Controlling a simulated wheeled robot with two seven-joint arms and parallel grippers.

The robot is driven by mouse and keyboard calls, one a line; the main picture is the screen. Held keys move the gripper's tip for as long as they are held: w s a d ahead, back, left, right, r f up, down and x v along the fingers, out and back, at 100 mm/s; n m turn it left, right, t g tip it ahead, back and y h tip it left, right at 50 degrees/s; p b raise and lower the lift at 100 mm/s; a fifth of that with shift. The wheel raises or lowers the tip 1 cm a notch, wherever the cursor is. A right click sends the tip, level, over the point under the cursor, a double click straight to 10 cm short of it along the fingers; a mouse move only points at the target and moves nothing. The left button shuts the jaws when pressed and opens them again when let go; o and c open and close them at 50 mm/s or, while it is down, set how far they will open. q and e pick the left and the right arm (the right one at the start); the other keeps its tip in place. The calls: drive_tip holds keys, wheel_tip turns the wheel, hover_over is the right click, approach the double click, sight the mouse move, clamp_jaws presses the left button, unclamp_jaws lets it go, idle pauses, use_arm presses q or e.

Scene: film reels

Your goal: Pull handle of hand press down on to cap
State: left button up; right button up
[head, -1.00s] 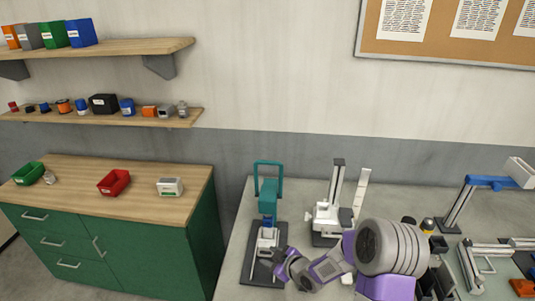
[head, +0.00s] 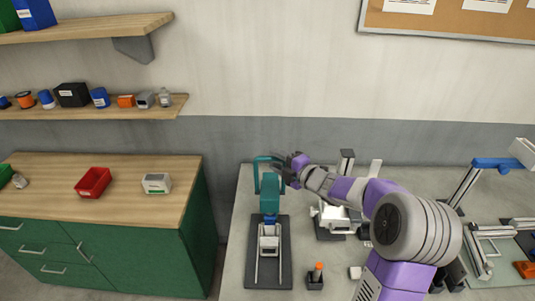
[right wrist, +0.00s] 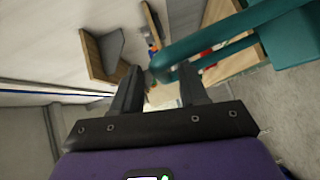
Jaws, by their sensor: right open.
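The teal hand press (head: 269,192) stands upright on a dark base plate (head: 282,272) on the grey bench. Its teal loop handle (head: 256,170) is raised at the top. My right gripper (head: 288,164) is at the right side of the handle. In the right wrist view, the handle (right wrist: 215,42) crosses in front of the open right gripper (right wrist: 160,76). Its rounded corner lies between or just beyond the fingertips; I cannot tell if they touch. A light slide fixture (head: 268,243) sits below the press head. I cannot make out a cap there. My left gripper is out of view.
A small dark holder with an orange-topped item (head: 318,268) stands right of the base plate. A green cabinet (head: 80,240) is at left, with a gap before the bench.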

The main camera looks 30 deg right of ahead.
sight(270, 157)
drive_tip(key=shift+x, duration=1.9)
clamp_jaws()
